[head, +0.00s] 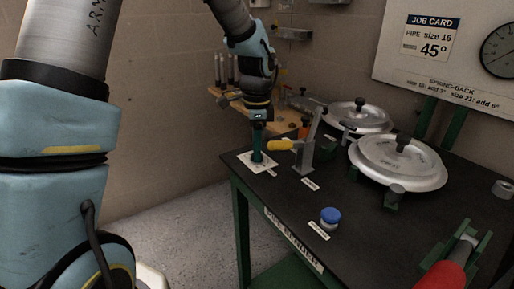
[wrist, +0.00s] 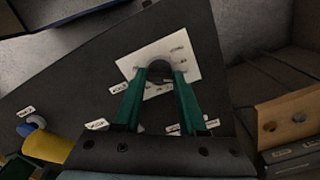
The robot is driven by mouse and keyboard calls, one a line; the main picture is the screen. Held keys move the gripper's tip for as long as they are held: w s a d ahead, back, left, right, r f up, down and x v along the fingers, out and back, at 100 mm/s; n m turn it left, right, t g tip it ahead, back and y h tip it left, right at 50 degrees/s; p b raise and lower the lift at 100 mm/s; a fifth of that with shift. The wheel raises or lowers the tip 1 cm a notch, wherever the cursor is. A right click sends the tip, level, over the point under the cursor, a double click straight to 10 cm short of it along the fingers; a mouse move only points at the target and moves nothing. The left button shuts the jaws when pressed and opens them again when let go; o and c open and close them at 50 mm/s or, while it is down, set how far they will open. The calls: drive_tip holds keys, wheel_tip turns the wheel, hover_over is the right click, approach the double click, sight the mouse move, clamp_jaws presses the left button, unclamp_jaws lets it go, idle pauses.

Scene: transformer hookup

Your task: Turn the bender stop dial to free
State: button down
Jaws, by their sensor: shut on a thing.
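The stop dial (wrist: 159,70) is a dark round knob on a white label plate (wrist: 187,48) with small marks around it, too small to read. In the head view the white plate (head: 243,157) lies at the left corner of the bench. My gripper (head: 257,156) points down over the plate, and its green fingers hide most of the dial there. In the wrist view my gripper (wrist: 161,76) has its two fingertips on either side of the knob, shut on it. Which mark the dial points to cannot be told.
Right of my gripper stands a grey post with a yellow-handled lever (head: 281,144). A blue-capped button (head: 330,214), two round metal formers (head: 400,162) and a red-handled tool (head: 445,274) are on the black bench (head: 290,204). A wooden shelf (head: 225,104) stands behind.

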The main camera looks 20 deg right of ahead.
drive_tip(key=shift+n, duration=0.4)
drive_tip(key=n+p, duration=0.1)
drive_tip(key=n, duration=0.4)
drive_tip(key=shift+n, duration=0.3)
drive_tip(key=n+p, duration=0.1)
drive_tip(key=n, duration=0.4)
drive_tip(key=shift+n, duration=0.4)
drive_tip(key=shift+c, duration=2.3)
unclamp_jaws()
wheel_tip(320, 180, up, 11)
drive_tip(key=b, duration=0.1)
